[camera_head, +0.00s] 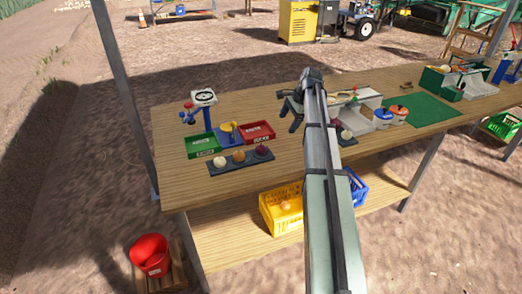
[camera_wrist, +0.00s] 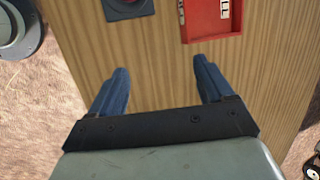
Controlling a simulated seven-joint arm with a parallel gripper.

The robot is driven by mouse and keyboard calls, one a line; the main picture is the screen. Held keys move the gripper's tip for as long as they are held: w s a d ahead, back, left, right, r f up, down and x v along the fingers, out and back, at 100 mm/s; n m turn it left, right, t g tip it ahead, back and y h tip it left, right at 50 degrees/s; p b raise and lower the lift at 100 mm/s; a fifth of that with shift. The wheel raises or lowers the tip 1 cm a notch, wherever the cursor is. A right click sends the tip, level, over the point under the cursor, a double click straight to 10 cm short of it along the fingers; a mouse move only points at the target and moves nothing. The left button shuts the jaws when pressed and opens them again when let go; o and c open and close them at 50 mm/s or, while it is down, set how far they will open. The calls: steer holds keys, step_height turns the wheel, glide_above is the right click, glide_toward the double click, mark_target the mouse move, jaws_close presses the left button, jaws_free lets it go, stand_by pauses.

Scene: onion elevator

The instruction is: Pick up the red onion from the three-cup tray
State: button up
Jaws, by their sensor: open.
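The dark three-cup tray (camera_head: 243,165) lies on the table, left of my arm in the head view. It holds a pale onion (camera_head: 220,162) at its left end, an orange-brown onion (camera_head: 239,156) in the middle and the dark red onion (camera_head: 262,152) in the right cup. My gripper (camera_head: 292,114) is above the table, to the right of the tray and the red onion. In the wrist view my gripper (camera_wrist: 164,82) is open, with only bare wood between the fingers. The tray's end (camera_wrist: 128,12) shows at the top edge there, with the red onion cut off.
A red bin (camera_head: 257,132) and a green bin (camera_head: 201,147) stand behind the tray, beside a blue device with a dial (camera_head: 205,98). A second dark tray (camera_head: 347,142) is partly hidden by my arm. White containers and a green mat (camera_head: 425,108) lie further right. Bare wood surrounds the tray's front.

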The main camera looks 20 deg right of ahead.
mark_target(261, 145)
steer(key=a+r+g+h, duration=0.1)
steer(key=a+r+g, duration=0.25)
steer(key=a, duration=0.65)
steer(key=shift+m+t, duration=0.25)
steer(key=shift+m, duration=0.05)
steer(key=f, duration=0.7)
steer(key=shift+a+f, duration=0.25)
steer(key=shift+a, duration=0.05)
steer(key=shift+a+f, duration=0.2)
steer(key=shift+f, duration=0.65)
steer(key=shift+a+f, duration=0.2)
steer(key=shift+f, duration=0.7)
steer(key=shift+a+f, duration=0.2)
steer(key=shift+f, duration=0.65)
steer(key=shift+c, duration=0.2)
steer(key=c, duration=1.1)
